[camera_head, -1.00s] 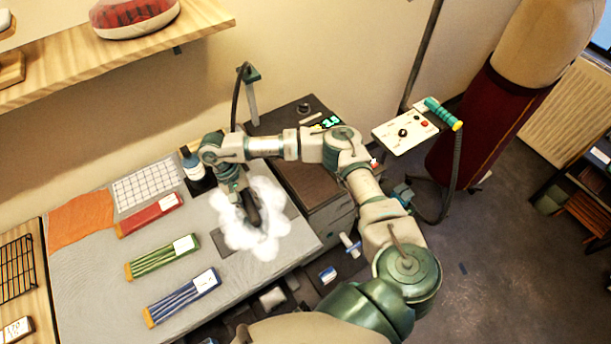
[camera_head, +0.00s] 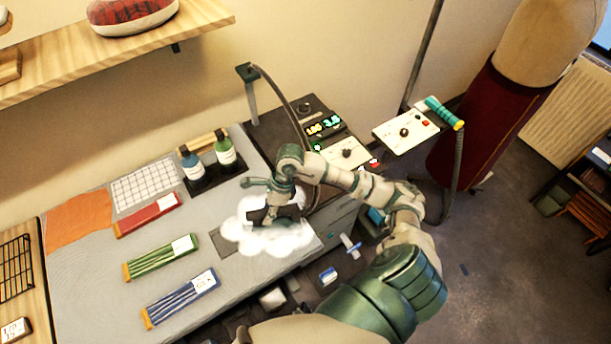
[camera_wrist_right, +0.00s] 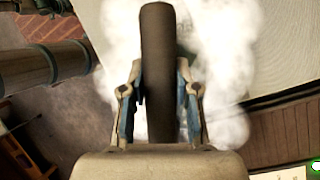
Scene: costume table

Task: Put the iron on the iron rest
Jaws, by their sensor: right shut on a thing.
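My right gripper (camera_head: 272,200) is shut on the iron (camera_head: 258,216) over the right part of the grey table surface. White steam surrounds the iron and hides its sole, so I cannot tell whether it touches the surface. In the right wrist view the iron's dark handle (camera_wrist_right: 160,75) runs between the two fingers of the gripper (camera_wrist_right: 160,92). A dark grey flat patch (camera_head: 224,243) shows to the left of the steam; it may be the iron rest, partly hidden. My left gripper is not in view.
Two bottles (camera_head: 226,152) stand in a dark holder behind the iron. Red, green (camera_head: 160,258) and blue (camera_head: 180,298) striped packs lie to the left. A dark cabinet with a control panel (camera_head: 345,152) stands to the right. A cable post (camera_head: 250,85) rises behind.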

